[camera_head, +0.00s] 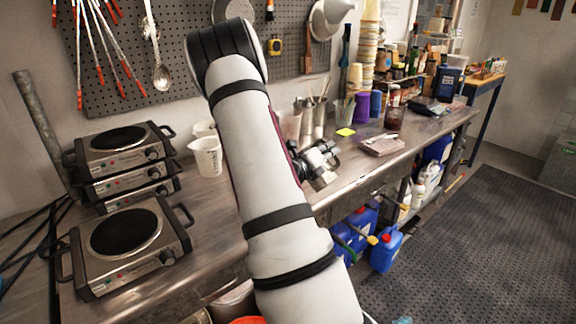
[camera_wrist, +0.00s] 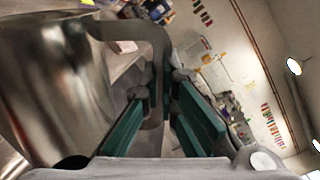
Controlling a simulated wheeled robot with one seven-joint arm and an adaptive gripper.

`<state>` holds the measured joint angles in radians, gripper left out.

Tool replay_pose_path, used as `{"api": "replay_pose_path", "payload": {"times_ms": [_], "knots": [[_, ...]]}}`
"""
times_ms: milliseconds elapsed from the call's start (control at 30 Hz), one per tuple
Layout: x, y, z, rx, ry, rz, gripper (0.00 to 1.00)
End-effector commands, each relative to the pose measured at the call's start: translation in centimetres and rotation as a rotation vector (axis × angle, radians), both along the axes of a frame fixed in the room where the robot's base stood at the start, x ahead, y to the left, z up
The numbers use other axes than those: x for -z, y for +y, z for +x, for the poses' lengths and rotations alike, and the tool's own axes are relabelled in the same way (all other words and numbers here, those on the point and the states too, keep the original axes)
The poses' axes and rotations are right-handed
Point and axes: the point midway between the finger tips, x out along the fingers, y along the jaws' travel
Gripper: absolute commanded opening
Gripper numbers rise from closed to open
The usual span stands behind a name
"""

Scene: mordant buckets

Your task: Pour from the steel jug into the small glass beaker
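The steel jug (camera_wrist: 55,85) fills the left of the wrist view, its curved handle (camera_wrist: 150,32) running down between my fingers. My gripper (camera_wrist: 160,92) has its green-padded fingers on either side of the handle and looks shut on it. The room's lines slant strongly in this view, and the jug appears tilted against them. In the head view my gripper (camera_head: 322,162) is over the bench, partly behind my arm; the jug is not clearly seen there. I cannot make out the small glass beaker in either view; my arm and the jug hide part of the bench.
Hot plates (camera_head: 125,232) are stacked and set on the bench's left. White plastic beakers (camera_head: 206,156) stand behind my arm. A dark red jar (camera_head: 394,117), a purple cup (camera_head: 362,107) and a pinkish block (camera_head: 382,145) are to the right. Blue canisters (camera_head: 386,250) stand below.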

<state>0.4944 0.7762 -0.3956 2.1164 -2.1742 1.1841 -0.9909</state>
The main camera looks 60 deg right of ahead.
Motion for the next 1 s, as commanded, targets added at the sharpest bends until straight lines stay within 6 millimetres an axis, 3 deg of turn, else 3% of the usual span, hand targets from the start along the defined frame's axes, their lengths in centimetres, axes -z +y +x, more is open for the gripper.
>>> {"api": "replay_pose_path", "payload": {"times_ms": [1000], "knots": [[-0.59, -0.07, 0.26, 0.001, 0.028, -0.001, 0.0]]}}
